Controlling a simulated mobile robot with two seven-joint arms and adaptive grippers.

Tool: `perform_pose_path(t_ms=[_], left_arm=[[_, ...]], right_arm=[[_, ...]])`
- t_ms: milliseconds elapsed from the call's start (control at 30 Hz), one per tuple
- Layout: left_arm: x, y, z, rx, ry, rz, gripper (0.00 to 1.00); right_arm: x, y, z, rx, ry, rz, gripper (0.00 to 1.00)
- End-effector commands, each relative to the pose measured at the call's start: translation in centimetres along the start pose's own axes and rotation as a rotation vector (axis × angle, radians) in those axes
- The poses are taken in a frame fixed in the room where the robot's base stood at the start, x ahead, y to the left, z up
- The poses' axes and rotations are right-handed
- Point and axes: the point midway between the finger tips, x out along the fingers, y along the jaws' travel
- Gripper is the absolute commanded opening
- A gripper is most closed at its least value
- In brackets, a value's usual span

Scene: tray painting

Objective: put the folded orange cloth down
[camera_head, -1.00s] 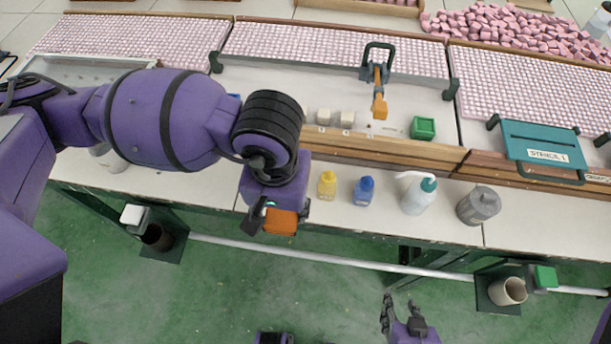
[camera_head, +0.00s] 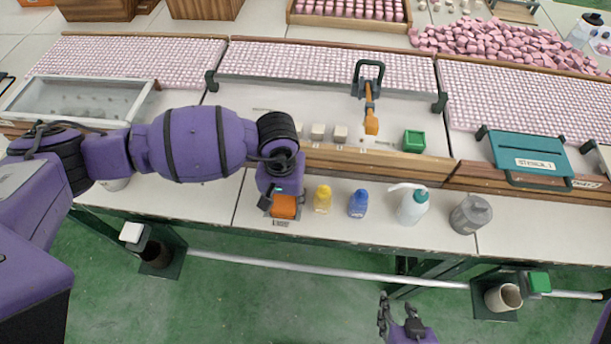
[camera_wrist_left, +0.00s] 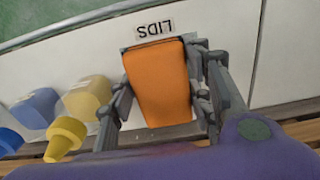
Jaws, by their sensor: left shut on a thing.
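The folded orange cloth (camera_head: 284,206) is at the front part of the bench, left of the yellow bottle. It also shows in the left wrist view (camera_wrist_left: 160,85), between the fingers. My left gripper (camera_head: 282,208) is shut on the cloth. I cannot tell whether the cloth touches the bench. My right gripper (camera_head: 398,314) is at the bottom of the head view, over the green floor, with its fingers apart and nothing between them.
A yellow bottle (camera_head: 322,199), a blue bottle (camera_head: 358,204), a white squeeze bottle (camera_head: 413,207) and a grey container (camera_head: 470,214) stand in a row to the right of the cloth. A wooden rail (camera_head: 400,163) runs behind them. Bare bench (camera_head: 215,205) lies left of the cloth.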

Motion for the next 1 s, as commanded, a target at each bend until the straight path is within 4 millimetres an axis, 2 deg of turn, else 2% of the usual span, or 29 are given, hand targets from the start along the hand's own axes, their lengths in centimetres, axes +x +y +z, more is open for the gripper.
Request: perform_pose_path(t_ms=[300, 333, 467, 767, 900, 1000], left_arm=[[0.5, 0.0, 0.2, 0.000, -0.004, 0.000, 0.22], [0.6, 0.0, 0.2, 0.000, -0.004, 0.000, 0.47], [0.4, 0.0, 0.1, 0.000, -0.003, 0.000, 0.64], [0.3, 0.0, 0.1, 0.000, -0.002, 0.000, 0.65], [-0.6, 0.0, 0.0, 0.000, 0.000, 0.002, 0.65], [-2.1, 0.0, 0.0, 0.002, 0.001, 0.001, 0.65]], right_arm=[[0.0, 0.0, 0.8, 0.000, -0.013, 0.000, 0.40], [0.0, 0.0, 0.8, 0.000, -0.012, 0.000, 0.40], [0.0, 0.0, 0.7, 0.000, -0.010, 0.001, 0.40], [0.0, 0.1, 0.5, 0.000, -0.007, 0.003, 0.40], [-0.1, 0.1, 0.3, 0.000, -0.004, 0.003, 0.40], [-0.1, 0.1, 0.4, 0.000, -0.006, 0.003, 0.40]])
